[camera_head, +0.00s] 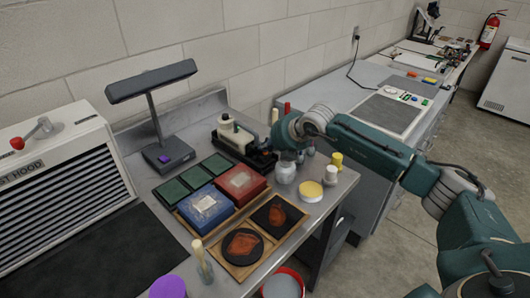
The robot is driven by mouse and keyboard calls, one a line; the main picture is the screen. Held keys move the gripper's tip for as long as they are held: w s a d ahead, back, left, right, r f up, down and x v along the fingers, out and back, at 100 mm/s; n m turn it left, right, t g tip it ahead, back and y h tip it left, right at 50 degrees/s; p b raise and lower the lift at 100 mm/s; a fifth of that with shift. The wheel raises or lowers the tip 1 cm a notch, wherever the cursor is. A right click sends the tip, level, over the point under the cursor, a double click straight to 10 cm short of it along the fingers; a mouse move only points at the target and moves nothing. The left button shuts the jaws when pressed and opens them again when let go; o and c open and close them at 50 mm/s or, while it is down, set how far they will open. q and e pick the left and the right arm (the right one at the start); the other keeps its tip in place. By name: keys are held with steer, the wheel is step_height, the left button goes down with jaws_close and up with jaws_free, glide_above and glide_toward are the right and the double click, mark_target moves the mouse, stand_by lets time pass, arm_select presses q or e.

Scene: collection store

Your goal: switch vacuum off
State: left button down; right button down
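My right arm comes in from the right across the picture. Its dark gripper (263,154) is over the back of the near bench, close to a black tray of bottles (234,138). The fingers are small and dark against the tray, so I cannot tell whether they are open or shut. No thing is labelled vacuum. A flat grey panel (388,114) lies on the farther bench, with a white control strip (406,96) bearing a round white knob and small coloured buttons behind it. The gripper is well apart from these controls. My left gripper is not in view.
A louvred hood (65,170) with a red-tipped lever (18,143) stands left. A lamp (152,85), blue box (206,208), red box (240,184), wooden tray (243,271) and jars, including a glass jar (285,172), crowd the near bench. The floor (400,240) at right is bare.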

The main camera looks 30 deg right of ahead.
mark_target(266, 154)
steer(key=shift+f, duration=0.15)
steer(key=shift+r, duration=0.6)
steer(key=shift+r, duration=0.15)
steer(key=shift+r+p, duration=1.6)
steer(key=shift+r, duration=1.3)
steer(key=shift+f, duration=0.15)
